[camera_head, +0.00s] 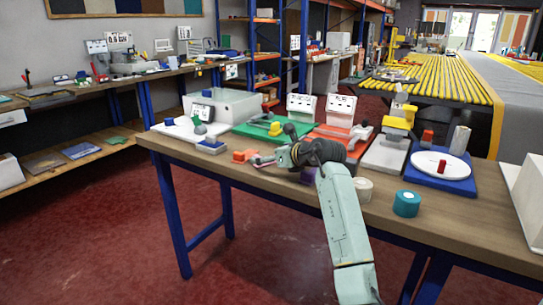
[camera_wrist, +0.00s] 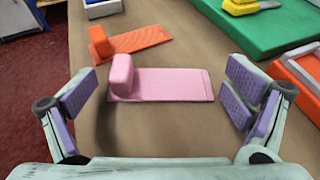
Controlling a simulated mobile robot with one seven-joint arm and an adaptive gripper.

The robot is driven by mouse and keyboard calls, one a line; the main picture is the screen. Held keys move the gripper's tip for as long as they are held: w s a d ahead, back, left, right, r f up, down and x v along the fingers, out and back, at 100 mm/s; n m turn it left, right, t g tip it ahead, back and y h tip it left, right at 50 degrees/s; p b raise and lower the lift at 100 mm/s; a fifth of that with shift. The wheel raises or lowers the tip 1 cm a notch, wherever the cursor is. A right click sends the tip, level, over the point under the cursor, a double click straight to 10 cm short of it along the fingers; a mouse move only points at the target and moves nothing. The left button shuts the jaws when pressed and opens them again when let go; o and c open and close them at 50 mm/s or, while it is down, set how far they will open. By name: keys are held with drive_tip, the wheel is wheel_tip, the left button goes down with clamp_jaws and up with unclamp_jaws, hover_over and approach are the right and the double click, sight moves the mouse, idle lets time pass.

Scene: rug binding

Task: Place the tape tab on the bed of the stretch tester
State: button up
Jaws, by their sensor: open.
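A pink tab with a raised rounded block at one end (camera_wrist: 165,84) lies flat on the table in the wrist view. An orange tab of like shape (camera_wrist: 138,40) lies just beyond it, and also shows in the head view (camera_head: 243,156). My gripper (camera_wrist: 163,100) is open, its purple-padded fingers on either side of the pink tab, apart from it; nothing is held. I cannot tell for sure which device is the stretch tester; a green-bedded device with a yellow clamp (camera_head: 256,133) stands behind the tabs.
An orange-red device (camera_head: 332,145), a white device with a yellow head (camera_head: 388,153) and a blue base with a white disc (camera_head: 455,184) stand to the right. A teal roll (camera_head: 406,204) and a cream roll (camera_head: 363,189) stand near the front edge. A grey bin (camera_head: 235,106) is behind.

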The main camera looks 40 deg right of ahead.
drive_tip(key=shift+s+r, duration=0.1)
drive_tip(key=shift+r, duration=0.05)
drive_tip(key=b+v, duration=0.2)
drive_tip(key=v, duration=0.8)
drive_tip(key=shift+s+r, duration=0.15)
drive_tip(key=shift+s, duration=0.1)
drive_tip(key=shift+s+r, duration=0.25)
drive_tip(key=shift+s, duration=0.3)
drive_tip(key=shift+a, duration=0.1)
